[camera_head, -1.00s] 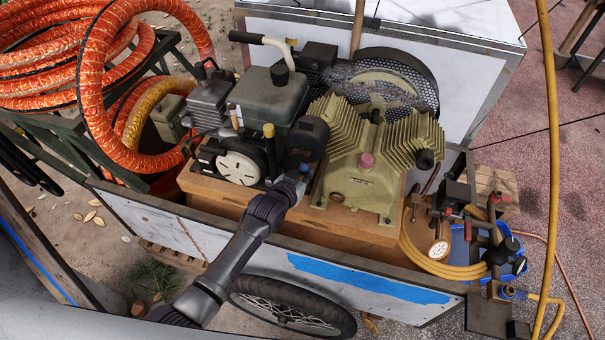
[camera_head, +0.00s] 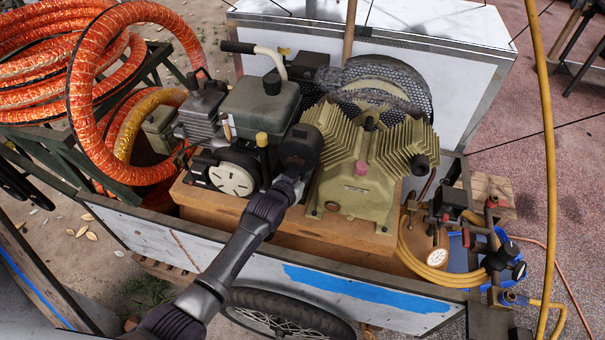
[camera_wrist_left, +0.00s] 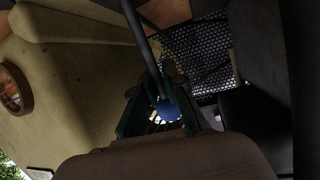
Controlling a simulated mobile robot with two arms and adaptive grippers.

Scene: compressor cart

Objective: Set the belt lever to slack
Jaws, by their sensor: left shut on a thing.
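A thin dark lever rod with a blue round knob (camera_wrist_left: 168,110) shows in the left wrist view. It runs from the top of that view down between the fingers of my left gripper (camera_wrist_left: 160,120), which is shut on it at the knob end. In the head view my left arm (camera_head: 245,232) reaches from the lower left over the cart's side, ending between the engine (camera_head: 262,105) and the olive compressor (camera_head: 362,180). My fingers and the knob cannot be made out there. My right gripper is not in view.
A perforated belt guard (camera_head: 420,95) stands behind the compressor. The cart's side wall (camera_head: 345,285) lies under my forearm. Orange hose coils (camera_head: 85,95) stand at left; a gauge (camera_head: 437,258) and yellow hoses are at right. Space beside my left gripper is tight.

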